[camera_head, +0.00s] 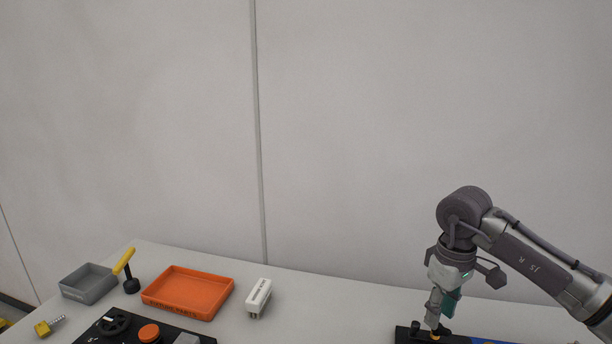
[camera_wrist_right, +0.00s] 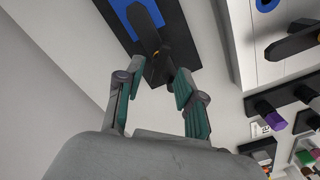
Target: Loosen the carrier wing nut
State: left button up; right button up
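The carrier wing nut seems to be the small brass-yellow piece (camera_head: 435,335) on a black board (camera_head: 457,340) at the bottom right of the head view, mostly hidden by my right gripper (camera_head: 437,322). That gripper points down just over it. In the right wrist view, the open fingers of my right gripper (camera_wrist_right: 158,76) stand apart, with the end of a dark bar and a yellowish piece (camera_wrist_right: 157,62) beyond and between the tips. I cannot tell whether a finger touches it. The board there has a blue patch (camera_wrist_right: 121,14). My left gripper is out of view.
On the table at left are a grey bin (camera_head: 90,285), a yellow-handled tool (camera_head: 126,265), an orange tray (camera_head: 190,292), a white block (camera_head: 259,296) and a black panel with an orange knob (camera_head: 149,332). A purple-ended piece (camera_wrist_right: 273,119) is at the wrist view's right. The table centre is clear.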

jog(key=shift+m, duration=0.9)
jog(key=shift+f, duration=0.15)
jog(key=shift+f+b, duration=0.95)
jog(key=shift+f, duration=0.2)
